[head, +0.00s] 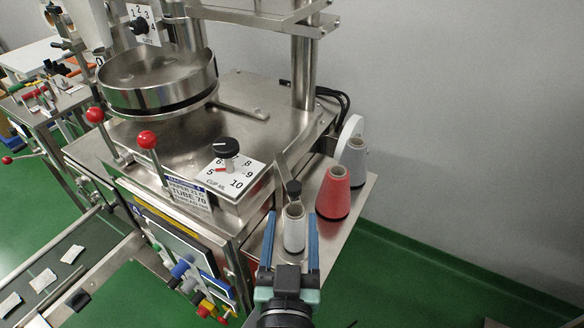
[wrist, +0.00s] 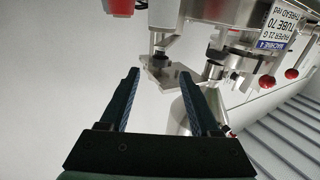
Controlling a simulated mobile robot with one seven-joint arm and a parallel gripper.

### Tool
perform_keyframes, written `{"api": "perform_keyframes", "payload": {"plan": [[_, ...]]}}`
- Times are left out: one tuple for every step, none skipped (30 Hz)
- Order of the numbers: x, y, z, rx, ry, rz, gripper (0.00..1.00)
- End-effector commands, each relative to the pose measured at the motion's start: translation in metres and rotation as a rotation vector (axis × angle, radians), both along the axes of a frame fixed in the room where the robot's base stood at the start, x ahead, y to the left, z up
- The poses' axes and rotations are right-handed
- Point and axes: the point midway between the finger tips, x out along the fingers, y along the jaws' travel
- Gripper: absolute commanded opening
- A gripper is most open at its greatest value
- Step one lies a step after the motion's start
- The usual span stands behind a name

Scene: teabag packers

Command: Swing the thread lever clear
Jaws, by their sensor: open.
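The lever (head: 281,167) is a flat metal strip at the machine's right front corner, with a black knob (head: 293,187) at its near end. In the wrist view a black knob (wrist: 160,62) on a metal piece shows just beyond and between my fingertips. My gripper (head: 291,219) is open, with a blue finger on each side of a grey thread cone (head: 293,232) in the head view. In the wrist view my gripper (wrist: 159,74) has nothing between its fingers. I cannot tell whether the fingers touch the knob; they look apart from it.
A red thread cone (head: 333,193) and another grey cone (head: 355,160) stand behind on the metal side shelf (head: 368,190). A dial plate (head: 233,174) and red-knobbed levers (head: 147,140) are to the left. The label (head: 187,194) mentions red thread. Floor to the right is clear.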

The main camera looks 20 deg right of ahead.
Motion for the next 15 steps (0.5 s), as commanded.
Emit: {"api": "perform_keyframes", "payload": {"plan": [[0.008,-0.004,0.005,-0.001,-0.002,-0.001,0.63],[0.013,-0.006,0.005,-0.001,-0.003,0.000,0.63],[0.020,-0.009,0.005,0.000,-0.003,0.001,0.63],[0.026,-0.011,0.005,0.000,-0.003,0.001,0.63],[0.031,-0.014,0.006,0.000,-0.003,0.001,0.63],[0.038,-0.017,0.005,0.000,-0.002,0.000,0.63],[0.043,-0.020,0.005,-0.001,-0.002,0.000,0.63],[0.047,-0.022,0.005,-0.001,-0.002,-0.001,0.63],[0.054,-0.026,0.005,-0.001,-0.002,-0.001,0.63],[0.059,-0.028,0.005,0.000,-0.003,-0.001,0.63],[0.063,-0.030,0.005,0.000,-0.002,-0.001,0.63],[0.069,-0.033,0.004,0.000,-0.002,-0.001,0.63],[0.073,-0.035,0.004,0.000,-0.002,-0.001,0.63],[0.077,-0.036,0.004,0.001,-0.003,-0.001,0.63],[0.082,-0.038,0.003,0.000,-0.002,0.000,0.63]]}}
